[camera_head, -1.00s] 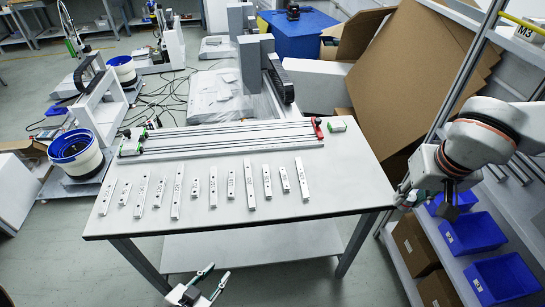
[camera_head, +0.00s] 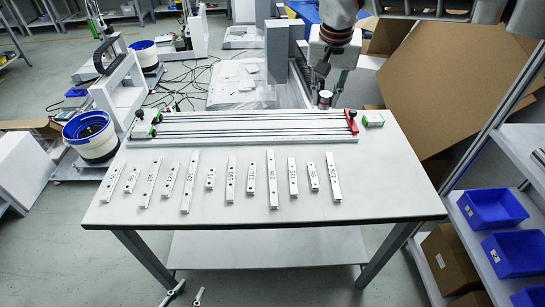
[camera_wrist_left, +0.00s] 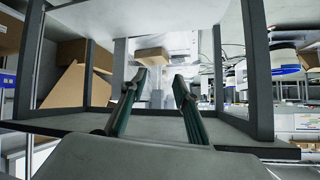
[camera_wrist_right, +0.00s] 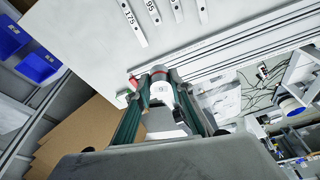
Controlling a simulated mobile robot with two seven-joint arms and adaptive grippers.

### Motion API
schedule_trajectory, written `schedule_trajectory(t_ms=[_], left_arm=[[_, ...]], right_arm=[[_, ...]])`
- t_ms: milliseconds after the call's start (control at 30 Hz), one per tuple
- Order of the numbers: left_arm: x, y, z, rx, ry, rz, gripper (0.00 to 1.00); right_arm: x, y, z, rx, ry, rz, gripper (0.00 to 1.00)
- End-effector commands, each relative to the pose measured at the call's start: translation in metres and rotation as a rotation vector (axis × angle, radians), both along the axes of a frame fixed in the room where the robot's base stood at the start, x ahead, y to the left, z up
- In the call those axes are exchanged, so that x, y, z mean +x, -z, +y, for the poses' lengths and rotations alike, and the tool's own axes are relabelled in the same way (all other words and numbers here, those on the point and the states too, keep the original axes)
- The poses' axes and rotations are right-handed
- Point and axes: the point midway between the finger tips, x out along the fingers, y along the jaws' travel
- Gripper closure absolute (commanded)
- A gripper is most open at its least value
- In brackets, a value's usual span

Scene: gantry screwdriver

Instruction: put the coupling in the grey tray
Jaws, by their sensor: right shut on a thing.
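My right gripper (camera_head: 325,92) is shut on a small cylinder, seemingly the coupling (camera_head: 325,101), above the back right of the table near the rail's end. In the right wrist view the coupling (camera_wrist_right: 160,93) is white with a red ring and a darker end, held between the green fingers (camera_wrist_right: 160,105). My left gripper (camera_head: 185,295) is open and empty, low in front of the table's front edge. Its spread fingers (camera_wrist_left: 158,78) show in the left wrist view, facing the space under the table. I cannot make out a grey tray for certain in these views.
Several numbered white bars (camera_head: 231,179) lie in a row on the table (camera_head: 375,190). A long rail fixture (camera_head: 250,127) with a red clamp (camera_head: 351,121) lies behind them, beside a small green-and-white block (camera_head: 373,120). Blue bins (camera_head: 492,208) stand on a shelf at right.

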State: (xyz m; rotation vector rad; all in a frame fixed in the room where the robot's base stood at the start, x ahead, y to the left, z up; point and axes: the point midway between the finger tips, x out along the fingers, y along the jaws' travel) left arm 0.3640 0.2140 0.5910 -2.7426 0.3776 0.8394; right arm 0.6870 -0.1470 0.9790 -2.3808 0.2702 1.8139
Motion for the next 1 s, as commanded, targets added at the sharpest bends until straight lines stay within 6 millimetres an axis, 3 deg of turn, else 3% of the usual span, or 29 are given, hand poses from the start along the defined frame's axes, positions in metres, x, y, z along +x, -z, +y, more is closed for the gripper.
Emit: schedule_trajectory(t_ms=[167, 600, 1000], left_arm=[[-0.003, 0.007, 0.0, 0.004, 0.001, 0.007, 0.69], [-0.011, 0.023, 0.001, 0.016, 0.006, 0.029, 0.69], [-0.01, 0.025, 0.002, 0.018, 0.006, 0.026, 0.69]], right_arm=[[0.001, 0.031, 0.001, 0.0, 0.001, 0.005, 1.0], [0.0, 0.135, 0.001, 0.0, 0.002, 0.005, 1.0], [0.0, 0.17, 0.001, -0.001, 0.002, 0.002, 1.0]])
